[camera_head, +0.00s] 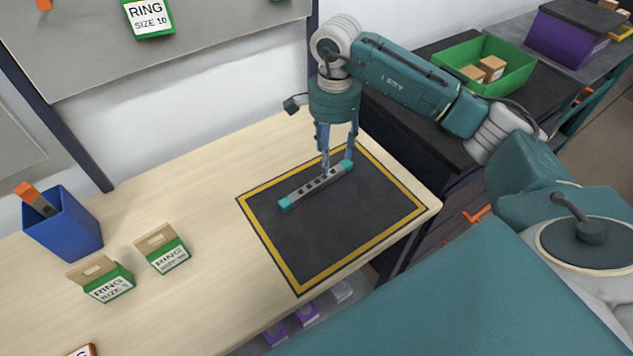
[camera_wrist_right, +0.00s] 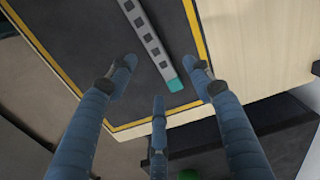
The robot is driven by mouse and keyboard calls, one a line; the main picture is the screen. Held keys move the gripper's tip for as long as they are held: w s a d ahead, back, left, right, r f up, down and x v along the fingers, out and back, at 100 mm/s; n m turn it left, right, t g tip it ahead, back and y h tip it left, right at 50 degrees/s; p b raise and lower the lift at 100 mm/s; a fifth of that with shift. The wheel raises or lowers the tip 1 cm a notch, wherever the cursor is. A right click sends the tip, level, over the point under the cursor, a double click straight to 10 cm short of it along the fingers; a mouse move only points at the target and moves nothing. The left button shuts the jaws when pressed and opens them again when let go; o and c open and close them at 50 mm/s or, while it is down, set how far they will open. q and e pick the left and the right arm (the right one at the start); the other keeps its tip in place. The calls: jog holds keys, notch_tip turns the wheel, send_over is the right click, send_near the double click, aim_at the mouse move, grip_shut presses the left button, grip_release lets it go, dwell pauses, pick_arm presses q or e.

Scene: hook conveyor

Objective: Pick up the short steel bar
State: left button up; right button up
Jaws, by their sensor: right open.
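The short steel bar (camera_head: 315,186) is grey with dark square marks and teal end caps. It lies on the black mat (camera_head: 345,222) with a yellow border, slanting up to the right in the head view. My right gripper (camera_head: 337,164) points down over the bar's right end, with its fingers apart. In the right wrist view, the bar (camera_wrist_right: 150,38) and its teal end show between the spread fingers of the open gripper (camera_wrist_right: 163,68). I cannot tell whether any finger touches the bar. My left gripper is out of view.
Two green RING boxes (camera_head: 170,256) and a blue bin (camera_head: 66,230) stand on the table's left part. A green crate (camera_head: 515,66) with small cartons stands on the dark surface at the upper right. The mat is otherwise bare.

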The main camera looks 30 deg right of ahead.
aim_at(332, 175)
jog(key=shift+f, duration=0.7)
jog(key=f+p, duration=0.1)
jog(key=f, duration=0.2)
jog(key=f+p, duration=0.1)
jog(key=shift+s+d+f+p, duration=0.1)
jog(key=shift+s+f+p, duration=0.1)
jog(key=shift+s+p, duration=0.1)
jog(key=shift+w+f, duration=0.1)
jog(key=shift+f, duration=0.3)
grip_shut()
